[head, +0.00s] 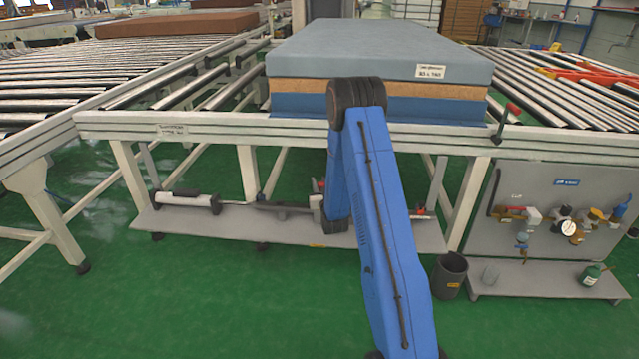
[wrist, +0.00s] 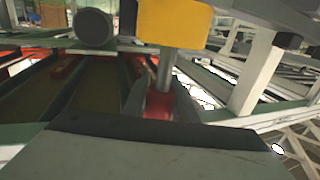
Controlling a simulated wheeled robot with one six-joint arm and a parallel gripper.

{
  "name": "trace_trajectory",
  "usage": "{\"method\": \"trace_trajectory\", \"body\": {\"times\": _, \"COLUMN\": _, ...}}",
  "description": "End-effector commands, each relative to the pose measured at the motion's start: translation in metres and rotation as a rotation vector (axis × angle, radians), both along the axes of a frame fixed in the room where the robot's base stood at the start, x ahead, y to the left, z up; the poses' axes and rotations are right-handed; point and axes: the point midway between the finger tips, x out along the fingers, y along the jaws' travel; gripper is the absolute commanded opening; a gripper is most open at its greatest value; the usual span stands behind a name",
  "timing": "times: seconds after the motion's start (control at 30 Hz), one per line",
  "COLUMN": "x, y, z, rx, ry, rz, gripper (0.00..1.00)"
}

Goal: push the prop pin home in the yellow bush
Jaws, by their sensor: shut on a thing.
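The yellow bush (wrist: 174,22) is a block at the top middle of the wrist view. The prop pin (wrist: 166,70) shows a bare grey shank between the bush and its red grip. The shank runs up to the bush's lower edge; I cannot see how deep it sits. My gripper (wrist: 160,100) is shut on the red grip, with a dark finger on either side. The grip is apart from the bush. In the head view my blue arm hides the gripper, and I cannot make out the pin or bush.
A dark round part (wrist: 94,28) is left of the bush. The conveyor frame (head: 220,128) carries a layered mattress stack (head: 380,55). Below is a low grey shelf (head: 200,225). A dark bin (head: 450,276) and a valve panel (head: 540,235) stand right. Green floor is clear at front left.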

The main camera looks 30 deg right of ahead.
Motion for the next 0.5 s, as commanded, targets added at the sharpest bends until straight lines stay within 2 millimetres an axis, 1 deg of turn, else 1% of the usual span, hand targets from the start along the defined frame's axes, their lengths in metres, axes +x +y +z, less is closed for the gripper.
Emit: {"method": "trace_trajectory", "body": {"times": 0.5, "x": 0.0001, "y": 0.0, "z": -0.0109, "rx": 0.0, "ry": 0.001, "rz": 0.0, "gripper": 0.0}}
